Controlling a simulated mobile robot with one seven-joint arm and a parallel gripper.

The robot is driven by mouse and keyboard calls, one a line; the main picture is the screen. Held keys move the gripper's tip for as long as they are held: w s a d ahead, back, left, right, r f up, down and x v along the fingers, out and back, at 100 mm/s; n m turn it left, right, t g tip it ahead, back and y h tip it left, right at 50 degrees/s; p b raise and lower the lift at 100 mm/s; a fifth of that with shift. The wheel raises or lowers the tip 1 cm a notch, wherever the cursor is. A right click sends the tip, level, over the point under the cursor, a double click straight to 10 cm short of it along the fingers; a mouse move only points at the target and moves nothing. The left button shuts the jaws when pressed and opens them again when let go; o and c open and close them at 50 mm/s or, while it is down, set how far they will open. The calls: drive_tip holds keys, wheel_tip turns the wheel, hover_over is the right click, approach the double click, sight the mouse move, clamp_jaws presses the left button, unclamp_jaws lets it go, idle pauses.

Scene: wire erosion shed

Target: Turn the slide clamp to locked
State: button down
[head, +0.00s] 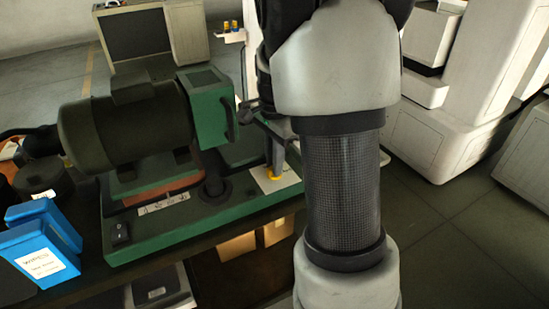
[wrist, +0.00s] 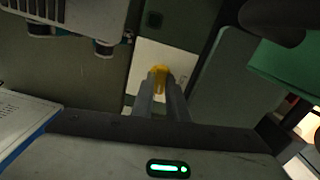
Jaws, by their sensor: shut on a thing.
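The slide clamp's yellow handle (head: 274,181) stands on a white plate (head: 284,178) at the right end of the green machine base. In the wrist view the yellow handle (wrist: 160,71) lies between the two fingertips of my gripper (wrist: 160,84), in front of the white plate (wrist: 147,58). My gripper is shut on the handle. In the head view my arm covers most of the gripper and part of the plate. Any lock marking on the plate is too small to read.
A green machine (head: 205,105) with a large dark motor (head: 125,130) stands left of my arm. Blue boxes (head: 38,260) sit at the bench's left front. White cabinets (head: 440,130) stand behind right, with open floor before them.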

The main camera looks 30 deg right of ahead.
drive_tip(key=shift+r+m+p, duration=0.1)
drive_tip(key=shift+m+p, duration=0.2)
drive_tip(key=shift+m, duration=0.5)
drive_tip(key=c, duration=1.7)
unclamp_jaws()
drive_tip(key=shift+c, duration=0.2)
wheel_tip(320, 180, up, 17)
drive_tip(key=p, duration=0.1)
drive_tip(key=shift+r+p, duration=0.15)
drive_tip(key=shift+p, duration=0.2)
